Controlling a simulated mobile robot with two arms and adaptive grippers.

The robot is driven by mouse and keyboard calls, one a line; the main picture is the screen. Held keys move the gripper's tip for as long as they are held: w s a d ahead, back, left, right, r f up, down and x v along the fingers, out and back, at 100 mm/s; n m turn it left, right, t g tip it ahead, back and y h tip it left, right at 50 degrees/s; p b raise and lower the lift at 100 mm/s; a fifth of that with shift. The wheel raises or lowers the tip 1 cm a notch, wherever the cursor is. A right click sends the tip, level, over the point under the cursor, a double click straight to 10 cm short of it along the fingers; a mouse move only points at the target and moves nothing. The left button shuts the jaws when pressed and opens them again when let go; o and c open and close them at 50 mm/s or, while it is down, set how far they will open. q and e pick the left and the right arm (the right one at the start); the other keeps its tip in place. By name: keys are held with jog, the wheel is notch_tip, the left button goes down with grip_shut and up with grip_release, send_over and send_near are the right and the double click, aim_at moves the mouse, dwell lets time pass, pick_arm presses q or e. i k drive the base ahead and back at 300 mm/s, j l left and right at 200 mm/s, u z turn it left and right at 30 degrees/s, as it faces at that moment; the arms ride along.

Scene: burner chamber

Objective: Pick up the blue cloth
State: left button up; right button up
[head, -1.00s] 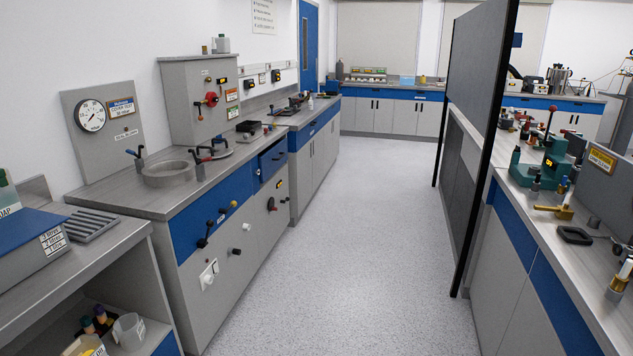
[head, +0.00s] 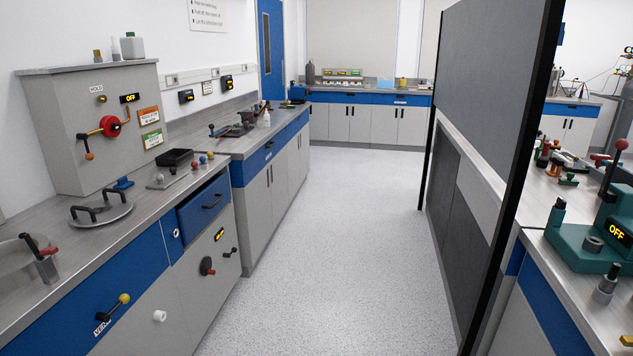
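I cannot make out a blue cloth for certain. A small light-blue item (head: 385,84) stands or lies on the far counter (head: 368,92) at the back; it is too small to tell whether it is cloth. Neither of my grippers shows in the head view.
A speckled floor aisle (head: 335,220) runs clear to the back cabinets. A grey counter with a drawer (head: 205,205) and a switch box (head: 95,125) lines the left. A dark partition (head: 490,110) and a bench with a green press (head: 590,240) stand right.

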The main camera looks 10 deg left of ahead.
aim_at(124, 183)
jog(key=i+j+u, duration=0.1)
jog(key=i+u, duration=0.15)
jog(key=i, duration=0.5)
jog(key=i+u, duration=0.2)
jog(key=i, duration=0.55)
jog(key=i+l+u, duration=0.25)
jog(key=i, duration=0.5)
